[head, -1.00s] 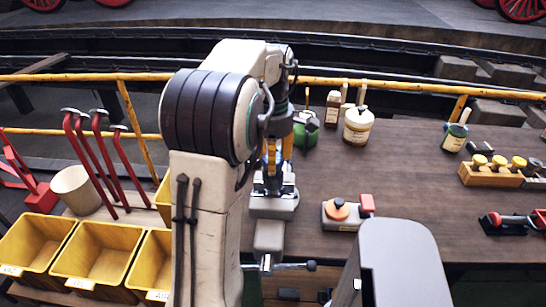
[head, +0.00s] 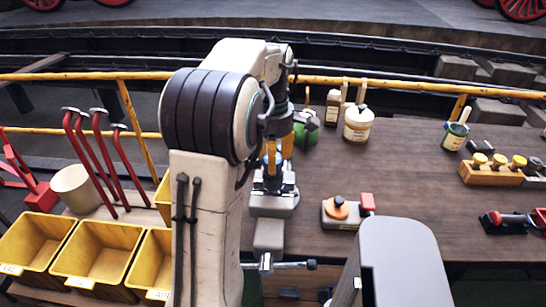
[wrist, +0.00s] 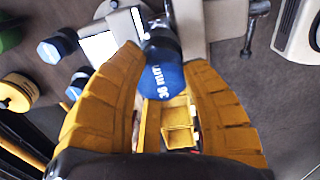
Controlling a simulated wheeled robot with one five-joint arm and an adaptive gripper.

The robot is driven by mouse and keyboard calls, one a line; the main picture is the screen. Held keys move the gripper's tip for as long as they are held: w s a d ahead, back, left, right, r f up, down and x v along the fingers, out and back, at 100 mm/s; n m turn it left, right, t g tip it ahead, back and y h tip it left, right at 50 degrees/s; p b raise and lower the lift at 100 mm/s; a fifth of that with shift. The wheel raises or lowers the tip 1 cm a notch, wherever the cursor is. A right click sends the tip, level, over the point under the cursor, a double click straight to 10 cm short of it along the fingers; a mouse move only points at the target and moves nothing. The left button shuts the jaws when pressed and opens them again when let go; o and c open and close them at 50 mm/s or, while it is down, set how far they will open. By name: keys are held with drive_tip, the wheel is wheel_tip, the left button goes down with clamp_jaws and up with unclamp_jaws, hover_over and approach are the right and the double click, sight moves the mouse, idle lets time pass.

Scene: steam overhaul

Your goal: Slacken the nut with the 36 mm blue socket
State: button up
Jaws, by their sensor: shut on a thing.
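My gripper (head: 277,166) is over the grey vise (head: 272,206) on the bench in the head view, partly hidden by my own arm. In the wrist view my gripper (wrist: 162,66) has its yellow fingers closed on both sides of the blue socket (wrist: 160,82), whose side reads 36 mm. The socket's far end meets or overlaps a dark part at the vise. The nut itself is hidden, so I cannot tell whether the socket is seated on it.
A grey block with an orange knob and red piece (head: 341,211) stands right of the vise. Behind are a green container (head: 306,133) and a cream jar (head: 358,125). The bench's middle right is clear.

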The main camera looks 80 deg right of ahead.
drive_tip(key=shift+n+p, duration=0.35)
drive_tip(key=shift+n, duration=1.65)
drive_tip(key=shift+n, duration=1)
drive_tip(key=shift+n+p, duration=0.35)
drive_tip(key=shift+n, duration=0.65)
drive_tip(key=shift+n+p, duration=0.3)
drive_tip(key=shift+n, duration=1.7)
drive_tip(key=shift+m, duration=0.4)
drive_tip(key=shift+r, duration=0.1)
drive_tip(key=shift+r+p, duration=2.05)
